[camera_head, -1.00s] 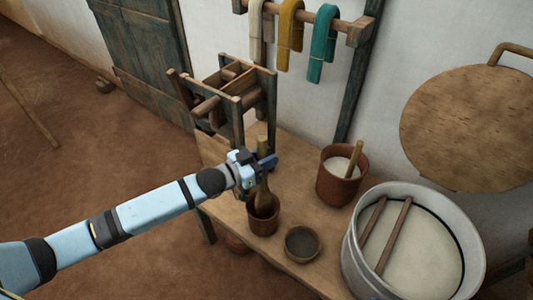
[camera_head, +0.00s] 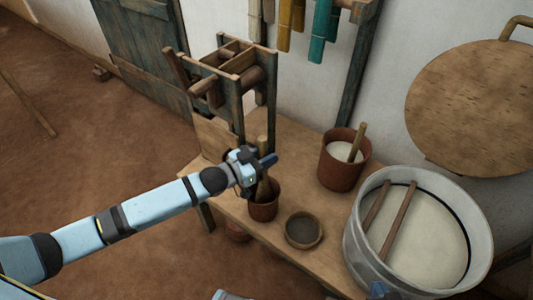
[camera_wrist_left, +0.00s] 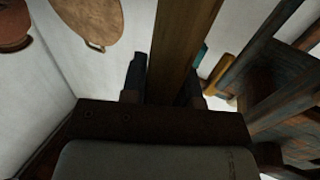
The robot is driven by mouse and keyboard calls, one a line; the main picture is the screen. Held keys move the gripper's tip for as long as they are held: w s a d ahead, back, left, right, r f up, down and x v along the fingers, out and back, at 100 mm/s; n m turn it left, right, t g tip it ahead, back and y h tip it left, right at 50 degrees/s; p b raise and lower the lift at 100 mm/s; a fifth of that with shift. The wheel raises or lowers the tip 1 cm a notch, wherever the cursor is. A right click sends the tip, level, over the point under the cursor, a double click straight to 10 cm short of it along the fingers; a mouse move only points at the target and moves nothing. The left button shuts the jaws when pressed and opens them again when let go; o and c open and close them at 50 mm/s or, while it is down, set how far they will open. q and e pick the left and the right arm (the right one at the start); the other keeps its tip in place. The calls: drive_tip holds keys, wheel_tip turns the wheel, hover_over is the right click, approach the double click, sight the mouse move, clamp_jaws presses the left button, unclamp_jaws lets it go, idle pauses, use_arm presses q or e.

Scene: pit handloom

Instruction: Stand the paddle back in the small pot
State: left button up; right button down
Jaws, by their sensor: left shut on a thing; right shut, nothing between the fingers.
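The wooden paddle (camera_head: 263,188) is nearly upright, with its lower end inside the small reddish-brown pot (camera_head: 264,211) on the low table. My left gripper (camera_head: 262,163) is shut on the paddle's handle, above the pot. In the left wrist view the handle (camera_wrist_left: 184,45) runs up between the two dark fingers. The pot wall hides the paddle's lower tip, so I cannot tell if it touches the bottom.
A dark shallow bowl (camera_head: 303,231) stands close to the right of the small pot. A larger red-brown pot (camera_head: 341,172) with white contents and a stick stands behind. A big metal tub (camera_head: 367,262) is at the right. A wooden frame (camera_head: 233,84) stands behind my left gripper.

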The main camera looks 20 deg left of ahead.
idle(0.3)
use_arm(q)
drive_tip(key=o, duration=1)
drive_tip(key=shift+f, duration=0.1)
drive_tip(key=p+v, duration=0.1)
drive_tip(key=v, duration=1.2)
drive_tip(key=shift+s+a, duration=0.3)
use_arm(e)
drive_tip(key=shift+s+r, duration=0.1)
